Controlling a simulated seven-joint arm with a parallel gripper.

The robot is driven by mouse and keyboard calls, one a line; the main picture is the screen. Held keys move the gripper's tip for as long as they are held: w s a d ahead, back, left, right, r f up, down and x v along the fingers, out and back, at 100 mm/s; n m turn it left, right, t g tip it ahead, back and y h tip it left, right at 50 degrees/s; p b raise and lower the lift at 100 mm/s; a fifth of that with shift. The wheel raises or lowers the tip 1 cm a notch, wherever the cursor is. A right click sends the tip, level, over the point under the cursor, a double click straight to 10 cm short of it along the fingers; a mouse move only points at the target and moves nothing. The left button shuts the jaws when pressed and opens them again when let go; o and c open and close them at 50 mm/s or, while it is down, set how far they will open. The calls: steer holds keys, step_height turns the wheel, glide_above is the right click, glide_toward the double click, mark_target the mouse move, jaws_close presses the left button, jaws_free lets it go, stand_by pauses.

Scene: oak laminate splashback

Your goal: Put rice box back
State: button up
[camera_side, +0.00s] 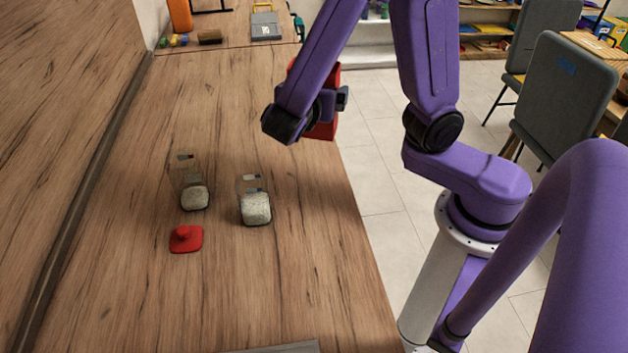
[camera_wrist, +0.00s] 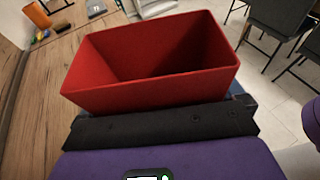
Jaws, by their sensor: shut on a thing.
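My gripper (camera_side: 328,102) is shut on a red open-topped box (camera_side: 322,130) and holds it near the right edge of the wooden counter. My arm hides much of the box in the side view. In the wrist view the red box (camera_wrist: 150,62) fills the middle, and its visible inside looks empty. The fingertips are hidden there. Two clear containers, a left one (camera_side: 194,197) and a right one (camera_side: 256,208), stand on the counter with pale grainy contents that could be rice. A red knobbed lid (camera_side: 186,239) lies in front of the left container.
The wooden counter (camera_side: 130,290) is mostly clear around the containers. A splashback (camera_side: 60,110) borders it on the left. An orange object (camera_side: 180,15), small coloured items and a grey device (camera_side: 266,26) stand at the far end. Chairs (camera_side: 566,95) stand on the right.

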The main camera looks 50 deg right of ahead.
steer(key=shift+f, duration=6.75)
steer(key=shift+f, duration=0.2)
steer(key=o, duration=0.9)
steer(key=shift+r, duration=0.15)
steer(key=shift+s+a+r, duration=0.1)
steer(key=shift+a+r, duration=0.05)
steer(key=shift+a, duration=0.1)
steer(key=v, duration=1.1)
steer(key=shift+a, duration=0.2)
steer(key=shift+r, duration=0.1)
